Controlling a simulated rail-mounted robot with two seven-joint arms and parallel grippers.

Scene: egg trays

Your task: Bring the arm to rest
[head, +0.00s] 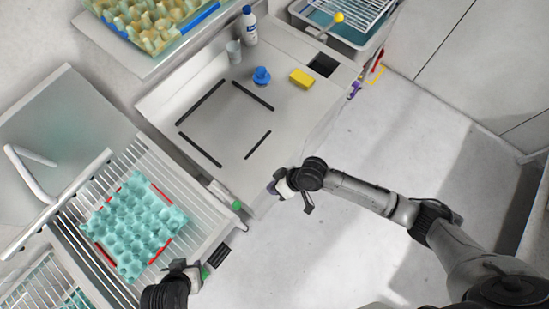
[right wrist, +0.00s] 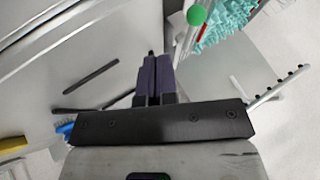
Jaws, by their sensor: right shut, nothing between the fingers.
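My right arm reaches in from the right in the head view. Its gripper (head: 281,184) hangs over the floor just off the front edge of the worktop (head: 222,140). In the right wrist view the right gripper's dark fingers (right wrist: 155,78) are together with nothing between them. At the bottom left of the head view part of my left arm shows, with its gripper (head: 196,272) by the front edge of the wire rack. I cannot tell whether the left fingers are open or shut.
A teal egg tray (head: 133,228) sits on the wire rack (head: 196,213) at the left. A blue object (head: 261,76), a yellow sponge (head: 301,78), a cup (head: 233,51) and a bottle (head: 249,26) stand on the worktop's far part.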

